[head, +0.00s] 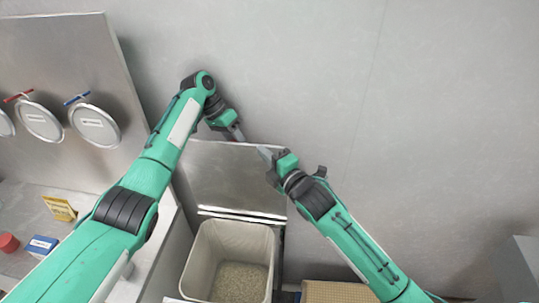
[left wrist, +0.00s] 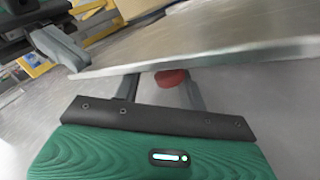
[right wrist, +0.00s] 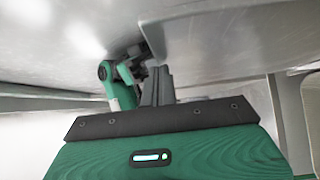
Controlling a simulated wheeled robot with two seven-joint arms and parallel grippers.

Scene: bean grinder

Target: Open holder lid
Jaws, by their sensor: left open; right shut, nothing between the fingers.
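The holder lid (head: 235,180) is a flat metal panel. It stands raised and tilted behind an open bin of beans. My left gripper (head: 238,132) is open at the lid's upper edge; in the left wrist view the lid's edge (left wrist: 210,58) runs across just beyond its spread fingers (left wrist: 160,90). Whether they touch the lid I cannot tell. My right gripper (head: 265,152) is shut and empty at the lid's upper right. In the right wrist view its closed fingers (right wrist: 158,86) point up under the lid's metal face (right wrist: 230,45). Any contact is unclear.
The pale bin (head: 232,235) stands in front of the lid. A counter at left holds a red can (head: 8,243), a blue box (head: 42,245) and a yellow box (head: 60,208). A brown perforated box (head: 337,292) is at bottom right. The back wall is bare.

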